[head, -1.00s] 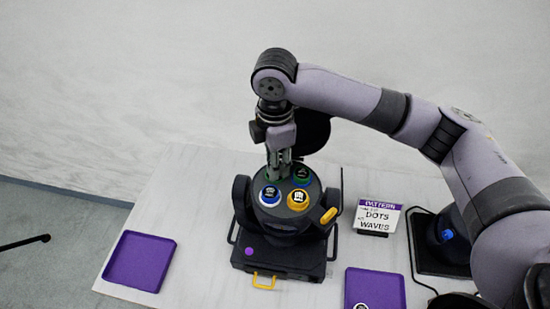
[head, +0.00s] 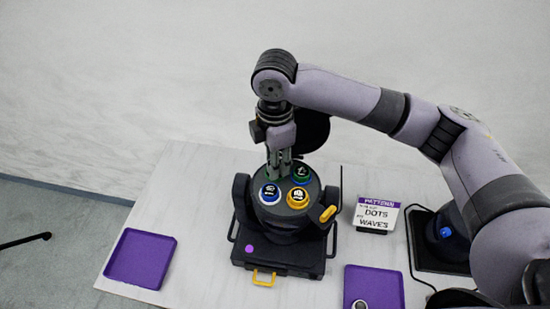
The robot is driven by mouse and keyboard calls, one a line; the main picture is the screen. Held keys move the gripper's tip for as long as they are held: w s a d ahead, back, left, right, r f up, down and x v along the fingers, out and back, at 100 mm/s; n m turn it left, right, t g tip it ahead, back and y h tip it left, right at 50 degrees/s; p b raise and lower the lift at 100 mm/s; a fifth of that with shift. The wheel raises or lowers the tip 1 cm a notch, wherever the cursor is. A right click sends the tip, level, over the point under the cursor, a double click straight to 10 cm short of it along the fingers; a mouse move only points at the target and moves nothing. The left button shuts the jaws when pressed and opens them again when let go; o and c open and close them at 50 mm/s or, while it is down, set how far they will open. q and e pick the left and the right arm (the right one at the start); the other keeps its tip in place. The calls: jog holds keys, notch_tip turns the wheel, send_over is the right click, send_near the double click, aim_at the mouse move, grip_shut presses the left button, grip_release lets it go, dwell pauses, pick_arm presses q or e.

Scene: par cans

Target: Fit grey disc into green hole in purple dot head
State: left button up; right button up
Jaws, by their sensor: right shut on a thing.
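The head with the purple dot (head: 250,248) is a dark round-topped lamp (head: 285,228) on a base at the middle of the table. My right gripper (head: 278,172) points down at the back left of the top face. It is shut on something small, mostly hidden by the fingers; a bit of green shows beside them. I cannot make out a grey disc there or tell whether it is seated. My left gripper is not in view.
A purple tray (head: 140,260) lies at the left, looking empty. Another purple tray (head: 385,285) at the front right holds a round grey-rimmed disc (head: 360,304). A sign (head: 376,214) reading pattern, dots, waves stands right of the lamp. A yellow handle (head: 328,214) sticks out on the lamp's right.

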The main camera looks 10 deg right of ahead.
jog(key=shift+f, duration=0.65)
jog(key=o, duration=1)
jog(key=shift+f, duration=0.1)
notch_tip(320, 180, up, 12)
jog(key=shift+r, duration=0.1)
